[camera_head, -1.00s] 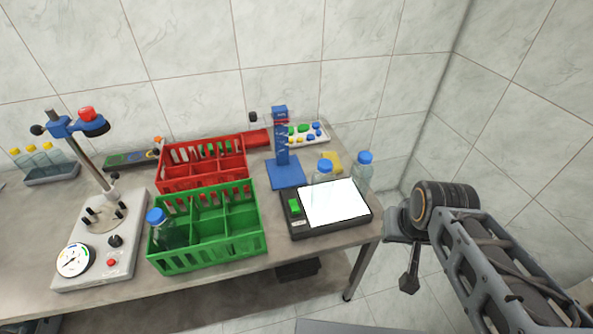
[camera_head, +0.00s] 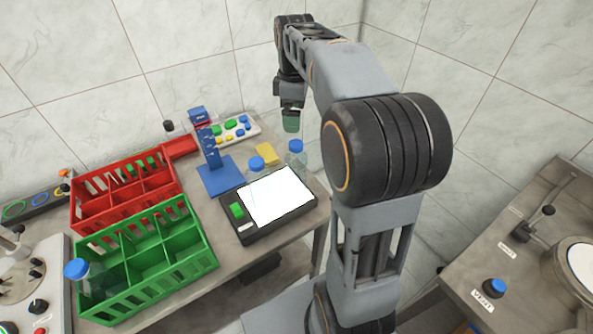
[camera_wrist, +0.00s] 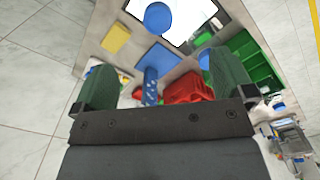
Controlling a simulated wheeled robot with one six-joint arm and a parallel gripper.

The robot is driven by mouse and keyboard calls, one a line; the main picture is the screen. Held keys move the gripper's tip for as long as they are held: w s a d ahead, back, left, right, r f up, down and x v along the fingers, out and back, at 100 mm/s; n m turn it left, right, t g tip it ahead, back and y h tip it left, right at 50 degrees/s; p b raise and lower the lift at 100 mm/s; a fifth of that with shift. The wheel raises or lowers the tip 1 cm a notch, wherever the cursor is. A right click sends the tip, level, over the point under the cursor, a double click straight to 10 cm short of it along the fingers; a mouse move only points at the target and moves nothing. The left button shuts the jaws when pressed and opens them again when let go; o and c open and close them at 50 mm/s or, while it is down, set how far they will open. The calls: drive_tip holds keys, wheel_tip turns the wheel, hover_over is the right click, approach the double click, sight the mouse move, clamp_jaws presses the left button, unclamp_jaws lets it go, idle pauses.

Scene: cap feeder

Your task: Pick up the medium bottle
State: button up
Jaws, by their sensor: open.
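Three clear bottles with blue caps show in the head view: a taller-looking one (camera_head: 297,158) at the table's right end, one (camera_head: 256,166) behind the lit panel, and one (camera_head: 83,284) in the green crate's left corner. I cannot tell for certain which is the medium one. My gripper (camera_head: 291,122) is open and empty, just above and behind the right-hand bottle in that view. In the wrist view, the green-padded fingers of my gripper (camera_wrist: 155,85) stand wide apart. A blue cap (camera_wrist: 157,16) is beyond them near the top edge; which bottle it belongs to is unclear.
The black panel with a white screen (camera_head: 279,196) lies in front of the bottles. A yellow pad (camera_head: 266,153) lies between two bottles. A blue stand (camera_head: 219,176), red crate (camera_head: 97,208) and green crate (camera_head: 176,262) fill the left. The tiled wall is behind.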

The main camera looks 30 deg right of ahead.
sight(295, 143)
drive_tip(key=f, duration=0.7)
drive_tip(key=shift+w+d+f, duration=0.1)
drive_tip(key=shift+d+f, duration=0.1)
drive_tip(key=shift+a+f, duration=0.1)
drive_tip(key=shift+f, duration=2.7)
drive_tip(key=shift+c, duration=0.4)
drive_tip(key=c, duration=1.6)
